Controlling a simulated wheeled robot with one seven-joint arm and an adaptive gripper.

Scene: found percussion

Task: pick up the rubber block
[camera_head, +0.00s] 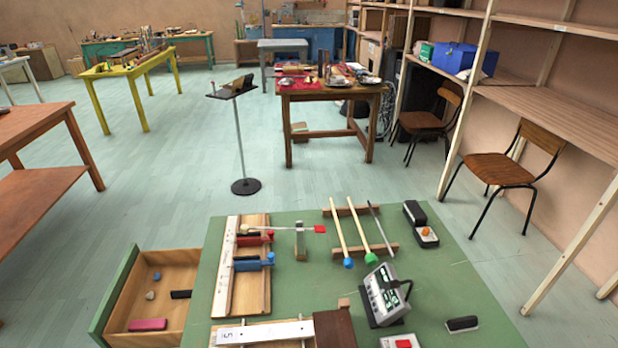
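Several small blocks could be the rubber block, and I cannot tell which it is. A black block (181,294) lies in the same drawer at the right, close to the table side. Another black block with a pale edge (462,324) lies on the green tabletop (440,280) at the right front. My gripper is not in view.
The table holds a wooden board with red and blue clamps (243,260), mallets with blue and green heads (348,240), a tilted grey device (385,294) and a black pedal-like box (421,223). Two small stones lie in the drawer. A black stand (245,187) is beyond.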

